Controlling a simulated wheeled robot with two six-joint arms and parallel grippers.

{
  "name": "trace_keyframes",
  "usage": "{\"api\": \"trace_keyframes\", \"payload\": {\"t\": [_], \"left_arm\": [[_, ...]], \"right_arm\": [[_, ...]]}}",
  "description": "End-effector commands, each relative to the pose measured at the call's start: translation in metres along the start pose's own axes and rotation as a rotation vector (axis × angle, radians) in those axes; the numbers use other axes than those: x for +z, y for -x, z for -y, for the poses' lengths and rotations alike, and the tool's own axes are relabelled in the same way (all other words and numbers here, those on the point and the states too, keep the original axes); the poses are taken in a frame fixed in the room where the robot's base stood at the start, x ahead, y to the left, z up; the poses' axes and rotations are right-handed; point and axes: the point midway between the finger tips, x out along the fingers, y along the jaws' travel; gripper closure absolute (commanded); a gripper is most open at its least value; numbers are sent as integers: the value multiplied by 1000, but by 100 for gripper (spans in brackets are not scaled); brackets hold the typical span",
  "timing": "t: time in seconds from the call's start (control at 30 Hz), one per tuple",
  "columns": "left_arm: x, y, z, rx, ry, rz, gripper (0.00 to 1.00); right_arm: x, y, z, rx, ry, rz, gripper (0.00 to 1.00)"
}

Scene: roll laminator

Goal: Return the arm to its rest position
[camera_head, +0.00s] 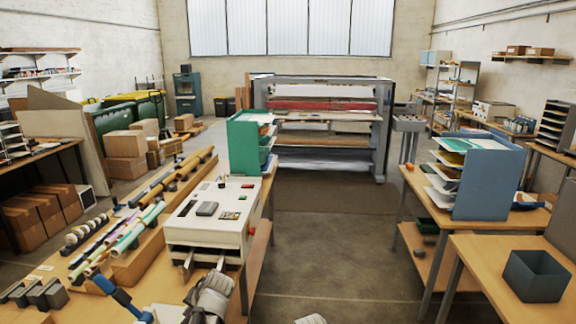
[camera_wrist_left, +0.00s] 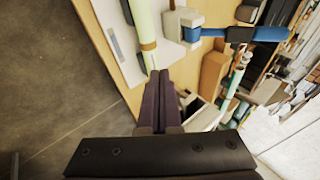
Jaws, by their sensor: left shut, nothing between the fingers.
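My left arm comes in at the bottom of the head view, where my left gripper (camera_head: 208,298) is low in front of the white laminator (camera_head: 208,232). In the left wrist view the dark fingers of this gripper (camera_wrist_left: 160,74) lie together, shut with nothing between them. Their tips point towards the wooden table (camera_wrist_left: 98,40), near a pale green roll (camera_wrist_left: 147,22); whether they touch anything I cannot tell.
The wooden table holds several coloured rolls (camera_head: 140,228) and a blue-handled tool (camera_head: 112,290), which also shows in the wrist view (camera_wrist_left: 240,34). A green file rack (camera_head: 243,145) stands behind the laminator. A blue-grey bin (camera_head: 535,277) sits at right. The floor (camera_head: 325,245) between the tables is clear.

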Motion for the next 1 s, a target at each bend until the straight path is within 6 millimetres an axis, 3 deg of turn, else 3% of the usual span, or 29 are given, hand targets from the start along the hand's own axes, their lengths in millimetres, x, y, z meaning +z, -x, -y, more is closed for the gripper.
{"api": "trace_keyframes", "payload": {"t": [0.03,0.2,0.3,0.4,0.5,0.6,1.0], "left_arm": [[16,-1,-44,59,-7,8,100],[60,21,-156,264,-34,72,100],[89,36,-209,368,-63,117,100],[115,50,-249,449,-94,159,100],[134,62,-274,506,-120,191,100],[145,69,-288,540,-137,212,100],[149,74,-293,554,-143,223,100]], "right_arm": [[-1,-22,2,0,1,0,14],[-4,-56,5,1,3,-1,14],[-5,-73,7,1,4,-1,14],[-5,-86,8,2,5,-1,14],[-6,-94,9,2,6,-2,14],[-6,-98,9,2,6,-2,14],[-6,-98,9,2,6,-2,14]]}}
